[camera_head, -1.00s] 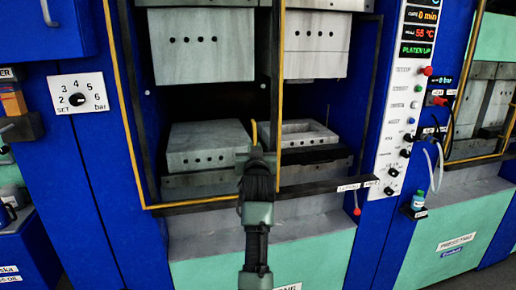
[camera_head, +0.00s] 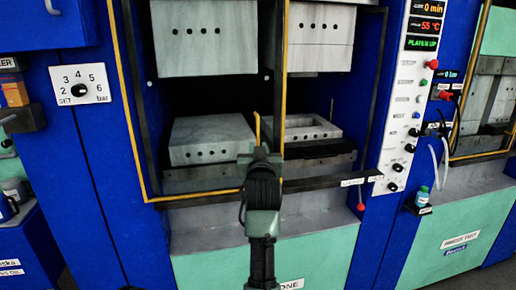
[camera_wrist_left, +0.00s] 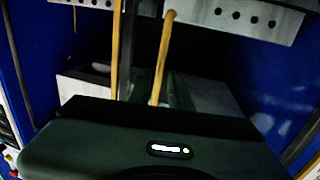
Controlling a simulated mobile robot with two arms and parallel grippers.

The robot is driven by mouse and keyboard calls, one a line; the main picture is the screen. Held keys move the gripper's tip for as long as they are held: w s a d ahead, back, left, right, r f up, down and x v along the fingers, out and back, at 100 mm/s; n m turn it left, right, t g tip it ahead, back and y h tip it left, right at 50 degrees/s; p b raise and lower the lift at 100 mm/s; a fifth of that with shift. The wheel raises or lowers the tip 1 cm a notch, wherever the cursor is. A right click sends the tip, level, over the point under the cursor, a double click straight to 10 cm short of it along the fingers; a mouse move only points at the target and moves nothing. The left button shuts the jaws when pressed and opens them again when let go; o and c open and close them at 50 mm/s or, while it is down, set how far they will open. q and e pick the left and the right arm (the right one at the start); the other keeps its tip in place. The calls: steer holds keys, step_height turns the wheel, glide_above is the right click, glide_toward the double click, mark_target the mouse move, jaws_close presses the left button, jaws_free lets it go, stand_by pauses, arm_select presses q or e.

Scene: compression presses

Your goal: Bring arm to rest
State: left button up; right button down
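My left arm rises from the bottom centre of the head view. Its gripper (camera_head: 260,152) is in front of the press opening, near the yellow guard frame (camera_head: 283,95). The fingers are hidden behind the gripper body, so I cannot tell whether they are open or shut. In the left wrist view my dark gripper housing (camera_wrist_left: 150,145) fills the lower part, with a small lit indicator, and its fingers do not show clearly. My right gripper is in neither view.
The blue press holds lower grey mould blocks (camera_head: 212,140) and upper blocks (camera_head: 203,40) with an open gap between. A control panel (camera_head: 410,110) reads "PLATEN UP" and 55 °C. A pressure dial (camera_head: 80,88) is left. A small bottle (camera_head: 421,196) sits on a right-hand ledge.

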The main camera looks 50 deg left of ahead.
arm_select(q)
steer(key=shift+v, duration=1.1)
